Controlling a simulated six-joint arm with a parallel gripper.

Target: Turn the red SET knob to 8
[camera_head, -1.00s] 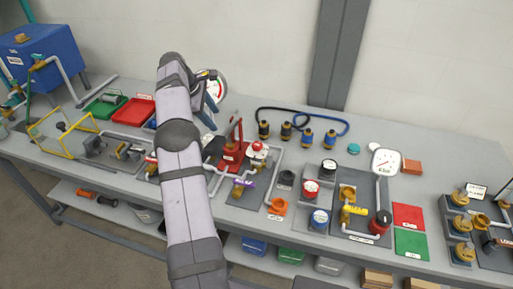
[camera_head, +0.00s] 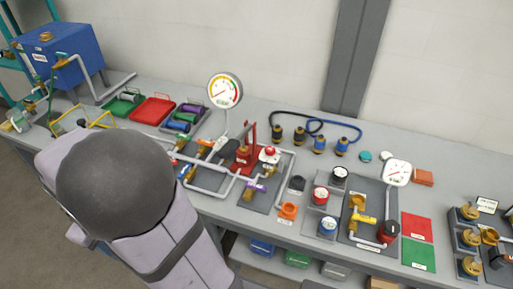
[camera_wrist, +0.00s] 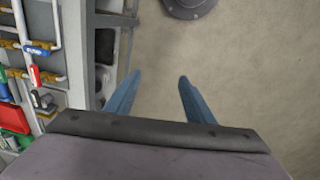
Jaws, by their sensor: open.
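A red knob with a white top (camera_head: 320,195) stands on a small grey plate on the bench, between a black knob (camera_head: 340,174) and a blue knob (camera_head: 328,226). Its markings are too small to read, so I cannot tell its setting or confirm the SET label. My gripper (camera_wrist: 160,76) shows in the wrist view with its two blue fingers apart and nothing between them. It is over the bare floor in front of the bench, away from the knob. In the head view my arm hides it.
Right of the knobs is a plate with brass piping, a yellow handle (camera_head: 364,219) and a dial gauge (camera_head: 397,172). An orange part (camera_head: 288,210) lies to their left. A taller gauge (camera_head: 225,90) and red stand (camera_head: 245,155) rise farther left. Floor (camera_wrist: 255,70) is mostly clear.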

